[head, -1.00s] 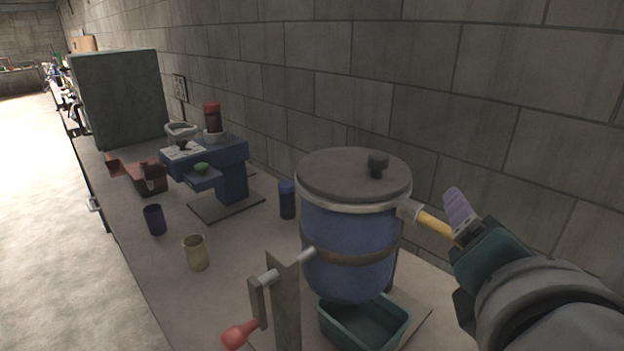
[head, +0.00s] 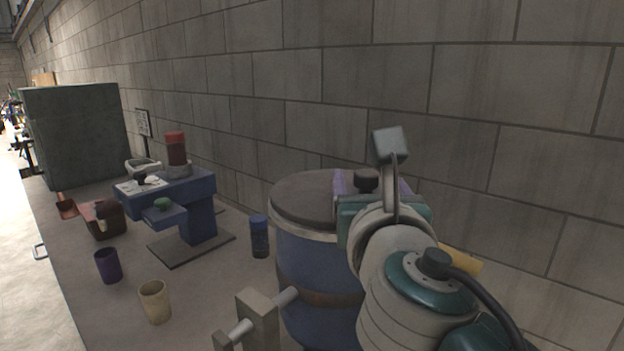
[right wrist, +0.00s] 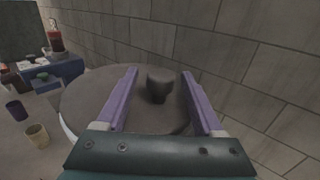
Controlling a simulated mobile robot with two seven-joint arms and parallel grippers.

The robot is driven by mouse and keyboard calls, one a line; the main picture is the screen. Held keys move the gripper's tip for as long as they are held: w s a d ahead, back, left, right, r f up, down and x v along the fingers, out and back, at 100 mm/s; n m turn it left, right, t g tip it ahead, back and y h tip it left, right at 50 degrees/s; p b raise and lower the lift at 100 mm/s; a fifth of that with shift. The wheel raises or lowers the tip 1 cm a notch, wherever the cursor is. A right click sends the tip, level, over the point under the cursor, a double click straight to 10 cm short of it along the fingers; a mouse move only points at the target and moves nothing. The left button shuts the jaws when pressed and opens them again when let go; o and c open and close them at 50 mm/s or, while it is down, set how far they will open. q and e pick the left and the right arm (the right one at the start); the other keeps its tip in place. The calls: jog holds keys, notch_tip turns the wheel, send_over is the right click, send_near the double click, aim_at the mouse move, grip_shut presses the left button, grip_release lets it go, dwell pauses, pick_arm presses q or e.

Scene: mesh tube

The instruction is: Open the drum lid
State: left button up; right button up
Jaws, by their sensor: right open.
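The blue drum (head: 318,262) stands on the bench with its flat grey-brown lid (head: 300,200) on top. A dark knob (head: 366,180) stands up from the lid; in the right wrist view the knob (right wrist: 159,84) shows between my fingers. My right gripper (right wrist: 160,90) is open, with its two purple fingers on either side of the knob and apart from it. In the head view my right gripper (head: 368,186) is over the lid, and my wrist hides part of the lid and drum. My left gripper is not in view.
A crank post (head: 258,318) stands in front of the drum. A blue machine (head: 190,205), a dark blue canister (head: 259,236), a purple cup (head: 108,265) and a beige cup (head: 155,300) stand to the left. A block wall (head: 480,100) rises behind.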

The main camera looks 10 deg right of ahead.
jog(key=shift+w, duration=0.15)
jog(key=shift+c, duration=0.4)
grip_shut()
dwell(1.0)
